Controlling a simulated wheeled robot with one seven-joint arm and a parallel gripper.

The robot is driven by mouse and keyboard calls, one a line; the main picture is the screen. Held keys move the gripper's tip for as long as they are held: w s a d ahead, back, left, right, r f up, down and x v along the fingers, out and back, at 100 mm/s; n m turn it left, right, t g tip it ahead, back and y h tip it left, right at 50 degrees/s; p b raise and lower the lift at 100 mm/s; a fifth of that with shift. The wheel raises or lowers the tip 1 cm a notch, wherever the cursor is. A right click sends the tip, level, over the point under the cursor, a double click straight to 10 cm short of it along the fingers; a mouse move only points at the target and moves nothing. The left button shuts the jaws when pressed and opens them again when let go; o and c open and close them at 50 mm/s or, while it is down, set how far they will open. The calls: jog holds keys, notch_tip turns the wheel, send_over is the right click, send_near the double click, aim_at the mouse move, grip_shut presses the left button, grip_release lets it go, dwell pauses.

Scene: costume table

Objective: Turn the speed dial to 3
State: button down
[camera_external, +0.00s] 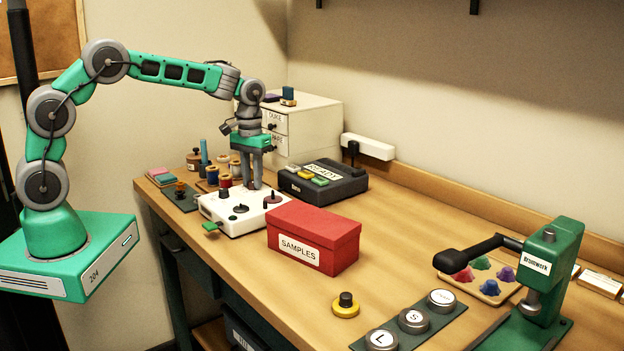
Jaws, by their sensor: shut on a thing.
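A white control box (238,222) sits on the table with several dark knobs on its top and a green tab at its front left. A dark knob (241,209) and another with a reddish base (272,197) show in front of my gripper. My gripper (251,185) points straight down at the back of the box, its fingers shut on a small dial there. The fingers mostly hide that dial. Its markings and pointer are too small to read.
A red SAMPLES box (337,241) stands close to the right of the control box. A black READY device (340,187) and a white drawer cabinet (315,126) stand behind.

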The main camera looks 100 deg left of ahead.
aim_at(252, 181)
jog(key=shift+r, duration=0.1)
jog(key=c, duration=1.1)
grip_release()
jog(key=shift+c, duration=0.2)
notch_tip(252, 181, up, 8)
jog(key=shift+f+b, duration=0.15)
jog(key=shift+b, duration=0.35)
jog(key=s+d+r+m+t, duration=0.1)
jog(key=d+r+m, duration=0.15)
jog(key=d, duration=0.75)
jog(key=d+r+m+t, duration=0.1)
jog(key=d+m, duration=0.3)
jog(key=d, duration=0.6)
jog(key=s+d+f+m, duration=0.2)
jog(key=s+d+m, duration=0.1)
jog(key=s+d, duration=0.2)
jog(key=s+d+f+m+t, duration=0.1)
jog(key=s+d+f+m, duration=0.2)
jog(key=d, duration=0.6)
jog(key=s, duration=0.2)
jog(key=shift+s+d+f+t, duration=0.15)
jog(key=shift+s+d+t, duration=0.05)
jog(key=shift+s+t, duration=0.15)
